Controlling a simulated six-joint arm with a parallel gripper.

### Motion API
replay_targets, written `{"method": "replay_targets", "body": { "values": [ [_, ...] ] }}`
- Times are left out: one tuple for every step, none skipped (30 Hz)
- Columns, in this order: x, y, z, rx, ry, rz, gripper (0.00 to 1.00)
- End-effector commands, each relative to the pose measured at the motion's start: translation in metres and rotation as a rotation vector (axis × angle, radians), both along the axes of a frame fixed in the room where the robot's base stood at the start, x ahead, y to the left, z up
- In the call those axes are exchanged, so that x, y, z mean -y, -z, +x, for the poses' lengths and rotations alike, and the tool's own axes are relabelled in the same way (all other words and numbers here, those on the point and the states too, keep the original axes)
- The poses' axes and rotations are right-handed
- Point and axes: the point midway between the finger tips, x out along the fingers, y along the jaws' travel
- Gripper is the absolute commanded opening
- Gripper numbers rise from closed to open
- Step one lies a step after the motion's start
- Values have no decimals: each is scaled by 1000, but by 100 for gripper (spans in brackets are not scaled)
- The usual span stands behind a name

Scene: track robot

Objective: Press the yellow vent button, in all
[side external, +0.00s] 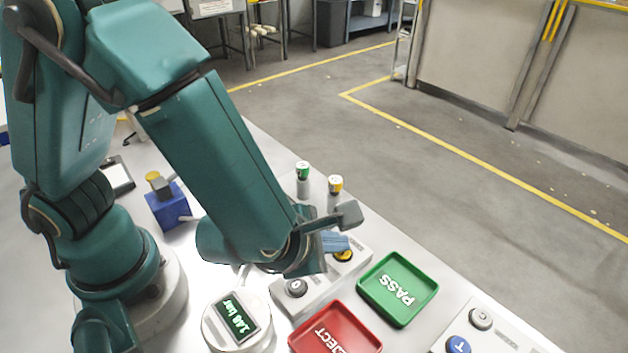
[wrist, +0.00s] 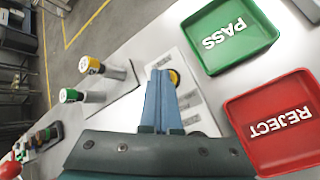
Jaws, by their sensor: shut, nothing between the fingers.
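The yellow button (side external: 344,256) sits on a pale button box (side external: 318,300), beside a grey knob-like button (side external: 296,287) on the same box. In the wrist view the yellow button (wrist: 176,77) shows just right of the fingertips, partly hidden by them. My gripper (side external: 338,242) has its blue fingers shut and empty, right over the yellow button. The fingers (wrist: 160,72) also show in the wrist view, pressed together and pointing at the box. I cannot tell whether the tips touch the button or whether it is pushed in.
A green PASS tray (side external: 397,290) and a red REJECT tray (side external: 335,330) lie right of and in front of the box. Two capped cylinders (side external: 303,180) stand behind. A round gauge (side external: 238,320) reads about 1.48 bar. Another box (side external: 490,335) has a blue T button (side external: 458,345).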

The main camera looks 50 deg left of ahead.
Motion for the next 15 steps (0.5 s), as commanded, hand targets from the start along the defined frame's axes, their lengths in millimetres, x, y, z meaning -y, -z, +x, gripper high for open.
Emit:
{"method": "replay_targets", "body": {
  "values": [
    [0, 0, 0, -1, -1, 0, 0],
    [0, 0, 0, -1, -1, 0, 0],
    [0, 0, 0, -1, -1, 0, 0],
    [0, -1, 0, -1, -1, 0, 0],
    [0, -2, 0, 0, -1, -1, 0],
    [0, -4, 0, 0, -1, -1, 0],
    [0, -5, 0, 0, -2, -2, 0],
    [0, -7, 0, 1, -3, -2, 0],
    [0, -9, 0, 2, -2, -2, 0],
    [0, -11, 0, 1, -3, -2, 0],
    [0, -12, 0, 1, -3, -2, 0],
    [0, -14, 0, 2, -2, -2, 0],
    [0, -14, 0, 0, -1, -1, 0],
    [0, -15, 0, 0, -1, -1, 0],
    [0, -15, 0, -1, -2, -1, 0]
  ]
}}
